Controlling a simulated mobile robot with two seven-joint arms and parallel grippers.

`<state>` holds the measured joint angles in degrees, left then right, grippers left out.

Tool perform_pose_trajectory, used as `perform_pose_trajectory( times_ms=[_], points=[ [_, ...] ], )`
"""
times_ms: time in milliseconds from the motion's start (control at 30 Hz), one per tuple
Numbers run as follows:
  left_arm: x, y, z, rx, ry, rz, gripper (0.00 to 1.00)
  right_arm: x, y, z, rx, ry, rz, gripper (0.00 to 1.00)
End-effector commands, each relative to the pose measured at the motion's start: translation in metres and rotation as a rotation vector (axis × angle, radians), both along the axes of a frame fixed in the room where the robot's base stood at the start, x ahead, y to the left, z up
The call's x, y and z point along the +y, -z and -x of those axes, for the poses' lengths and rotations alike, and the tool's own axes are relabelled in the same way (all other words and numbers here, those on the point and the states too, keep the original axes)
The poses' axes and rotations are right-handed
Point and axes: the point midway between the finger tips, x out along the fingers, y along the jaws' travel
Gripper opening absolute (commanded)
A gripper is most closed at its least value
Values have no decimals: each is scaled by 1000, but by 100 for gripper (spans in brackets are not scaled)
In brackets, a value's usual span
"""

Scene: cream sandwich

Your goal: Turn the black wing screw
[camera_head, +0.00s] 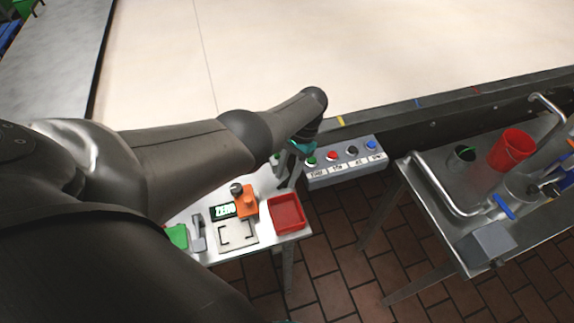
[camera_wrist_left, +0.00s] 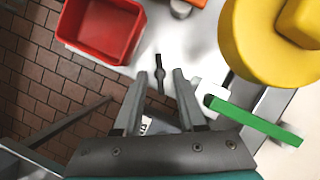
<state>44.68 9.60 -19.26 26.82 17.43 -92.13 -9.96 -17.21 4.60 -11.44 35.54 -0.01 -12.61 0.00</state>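The black wing screw (camera_wrist_left: 159,74) shows in the left wrist view as a slim dark bar with a round middle, at the edge of the light table top. My left gripper (camera_wrist_left: 160,73) is open, with one fingertip on each side of the screw's line. I cannot tell whether the fingers touch it. In the head view my left gripper (camera_head: 287,168) points down at the table's far right corner, beside the button panel. The screw cannot be made out there. My right gripper is not in view.
A red bin (camera_head: 287,213) stands on the small table (camera_head: 228,255), near an orange block (camera_head: 247,203). The button panel (camera_head: 345,171) adjoins the table. A yellow round part (camera_wrist_left: 240,45) and a green bar (camera_wrist_left: 255,121) are close right of the fingers. Brick floor lies beyond the edge.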

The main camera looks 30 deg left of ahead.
Motion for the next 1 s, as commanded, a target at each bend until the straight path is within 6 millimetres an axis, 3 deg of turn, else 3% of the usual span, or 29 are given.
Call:
perform_pose_trajectory(
  times_ms=[167, 500, 700, 1000],
  points=[
    [-1, -17, -8, -4, 0, 1, 40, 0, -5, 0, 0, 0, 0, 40],
    [-7, -89, -38, -5, 0, 0, 40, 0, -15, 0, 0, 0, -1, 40],
    [-9, -123, -51, -3, 0, 1, 40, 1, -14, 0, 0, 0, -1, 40],
    [-11, -141, -58, 1, 0, 0, 40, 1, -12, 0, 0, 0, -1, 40]
  ],
)
